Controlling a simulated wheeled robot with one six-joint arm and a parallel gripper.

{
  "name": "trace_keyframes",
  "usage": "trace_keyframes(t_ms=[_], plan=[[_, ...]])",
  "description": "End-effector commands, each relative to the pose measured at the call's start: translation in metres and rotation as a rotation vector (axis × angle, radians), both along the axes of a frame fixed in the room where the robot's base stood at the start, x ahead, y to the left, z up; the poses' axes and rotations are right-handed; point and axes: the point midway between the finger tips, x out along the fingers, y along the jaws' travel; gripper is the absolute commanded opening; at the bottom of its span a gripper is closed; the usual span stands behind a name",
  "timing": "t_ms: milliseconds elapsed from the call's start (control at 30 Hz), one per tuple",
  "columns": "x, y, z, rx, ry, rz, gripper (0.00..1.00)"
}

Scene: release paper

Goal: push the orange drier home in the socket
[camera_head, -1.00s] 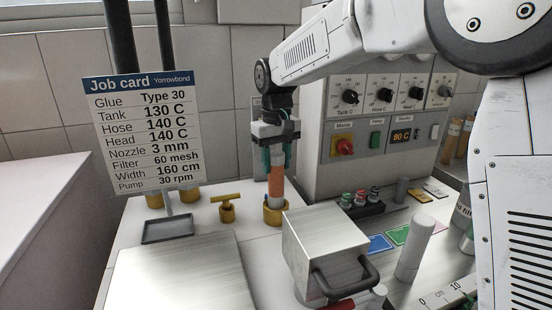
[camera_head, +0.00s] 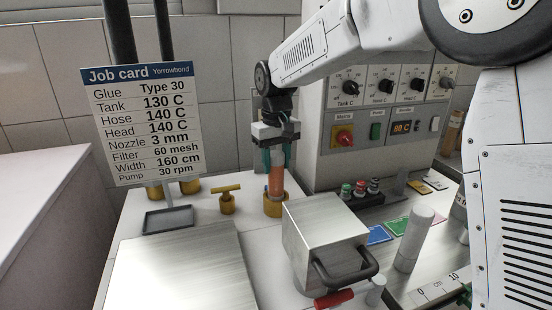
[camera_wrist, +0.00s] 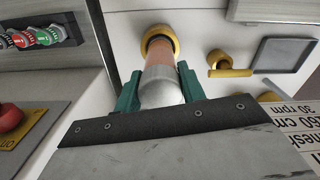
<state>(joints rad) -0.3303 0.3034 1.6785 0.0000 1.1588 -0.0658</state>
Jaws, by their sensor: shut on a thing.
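The orange drier (camera_head: 276,182) stands upright in the head view, with its lower end at the brass socket (camera_head: 275,207). My gripper (camera_head: 275,160) is above the socket, its green fingers shut on the drier's upper part. In the wrist view the drier (camera_wrist: 160,72) shows a pale grey cap between the green fingers (camera_wrist: 160,92). Its orange body runs to the brass ring of the socket (camera_wrist: 160,38). The lower end is inside or right at the ring; how deep it sits cannot be told.
A brass valve with a T-handle (camera_head: 227,200) stands left of the socket, with a grey tray (camera_head: 168,219) beyond it. A steel box with a dark handle (camera_head: 325,235) stands close in front on the right. The control panel (camera_head: 385,115) rises behind; a job card (camera_head: 150,125) stands left.

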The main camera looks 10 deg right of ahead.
Motion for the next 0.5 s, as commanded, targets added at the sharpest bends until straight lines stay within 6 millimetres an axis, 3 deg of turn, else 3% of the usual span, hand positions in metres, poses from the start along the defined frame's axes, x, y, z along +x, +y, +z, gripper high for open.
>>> trace_keyframes(t_ms=[233, 267, 333, 500], plan=[[-0.0003, -0.0001, -0.0061, 0.000, 0.001, 0.000, 0.00], [-0.0002, -0.0001, -0.0062, 0.000, 0.001, 0.000, 0.43], [-0.0002, -0.0001, -0.0059, 0.000, 0.000, 0.000, 0.62], [-0.0002, -0.0001, -0.0059, 0.000, 0.000, 0.000, 0.65]])
